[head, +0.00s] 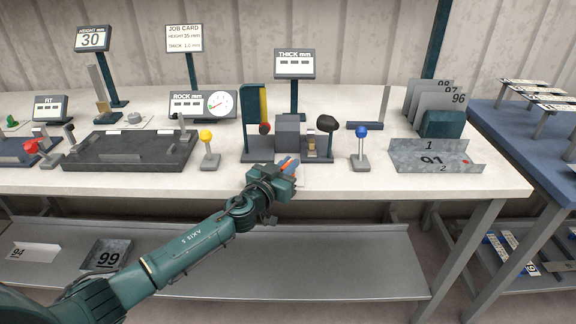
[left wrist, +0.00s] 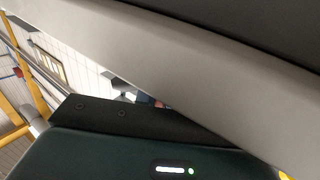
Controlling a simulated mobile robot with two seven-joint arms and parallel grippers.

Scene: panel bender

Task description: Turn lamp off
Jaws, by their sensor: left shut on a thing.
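My left gripper (head: 287,168) is at the front edge of the workbench (head: 345,188), just in front of the grey block (head: 288,132). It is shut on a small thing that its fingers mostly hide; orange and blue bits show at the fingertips. No lamp is clearly recognisable in the head view. The left wrist view is mostly filled by a grey slanted bar (left wrist: 210,60) and a dark green body with a lit white strip (left wrist: 170,169) and a small green light. My right gripper is not in view.
Upright levers with a yellow knob (head: 206,136) and a blue knob (head: 361,131) stand either side of the grey block. A black knob (head: 327,123) is close by. Displays stand behind, including the thickness display (head: 294,63). A grey tray (head: 436,155) lies right. A shelf (head: 330,262) runs below.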

